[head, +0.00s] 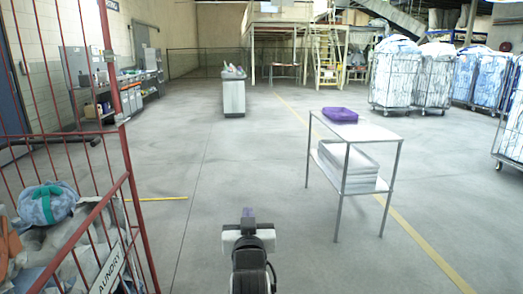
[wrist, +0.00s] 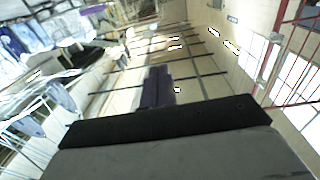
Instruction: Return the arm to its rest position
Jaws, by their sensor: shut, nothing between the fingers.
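My gripper (head: 248,213) shows at the bottom centre of the head view, at the end of my arm, pointing away over the open floor. It is shut and empty, and it touches nothing that I can see. In the wrist view its dark purple-grey fingers (wrist: 158,88) are together in the middle, beyond the dark gripper body. The wrist view is tilted and looks up across the hall to the ceiling.
A red-barred laundry cage (head: 128,178) with bags stands close at left. A grey bin (head: 233,97) stands ahead. Wheeled cages (head: 397,72) fill the back right. The middle floor is clear.

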